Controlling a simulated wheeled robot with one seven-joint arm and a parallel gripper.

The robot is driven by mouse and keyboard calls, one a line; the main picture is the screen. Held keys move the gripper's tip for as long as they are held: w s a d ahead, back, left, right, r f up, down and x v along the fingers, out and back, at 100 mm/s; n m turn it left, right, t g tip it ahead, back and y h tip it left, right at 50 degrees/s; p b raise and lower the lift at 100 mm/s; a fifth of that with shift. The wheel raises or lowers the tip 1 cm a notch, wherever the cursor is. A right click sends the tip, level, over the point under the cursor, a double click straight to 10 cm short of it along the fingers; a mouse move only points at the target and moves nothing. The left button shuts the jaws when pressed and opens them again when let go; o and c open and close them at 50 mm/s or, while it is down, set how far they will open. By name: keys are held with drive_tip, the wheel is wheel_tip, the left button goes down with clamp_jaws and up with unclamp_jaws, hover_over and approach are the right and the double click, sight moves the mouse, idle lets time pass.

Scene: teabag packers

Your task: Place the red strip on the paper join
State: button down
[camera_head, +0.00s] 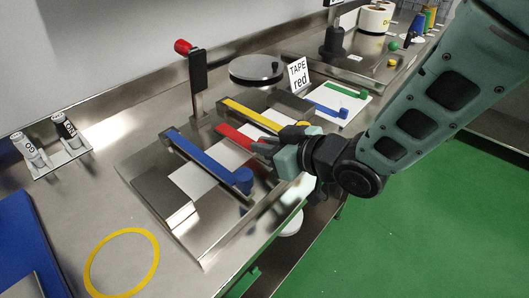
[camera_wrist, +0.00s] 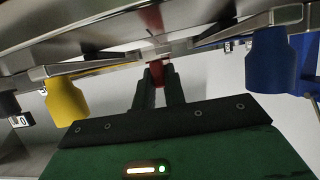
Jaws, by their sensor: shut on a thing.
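The red strip (camera_head: 234,136) lies slanting between the blue strip (camera_head: 202,155) and the yellow strip (camera_head: 245,114) on the metal splicing fixture. My gripper (camera_head: 262,147) is at its near right end, with the fingers shut on it. In the wrist view the red end (camera_wrist: 160,72) shows between the fingertips (camera_wrist: 158,80). White paper (camera_head: 194,180) shows on the fixture beneath and beside the strips. The join itself cannot be made out. Whether the red strip touches the paper is unclear.
The blue end knob (camera_head: 240,180) and the yellow knob (camera_wrist: 66,102) flank my gripper. A "TAPE red" sign (camera_head: 299,75) stands behind. A red-topped post (camera_head: 196,75) rises at the fixture's back. A yellow ring (camera_head: 121,264) marks clear bench at front left.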

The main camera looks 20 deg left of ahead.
drive_tip(key=shift+f, duration=1.3)
drive_tip(key=shift+f, duration=0.1)
drive_tip(key=shift+f, duration=0.15)
drive_tip(key=c, duration=1.5)
unclamp_jaws()
drive_tip(key=shift+o, duration=0.2)
drive_tip(key=shift+r, duration=0.2)
drive_tip(key=shift+d+r, duration=0.1)
drive_tip(key=shift+r, duration=0.05)
drive_tip(key=b+v, duration=0.1)
drive_tip(key=v, duration=1)
drive_tip(key=shift+d+r, duration=0.2)
drive_tip(key=shift+d, duration=0.15)
drive_tip(key=shift+s, duration=0.1)
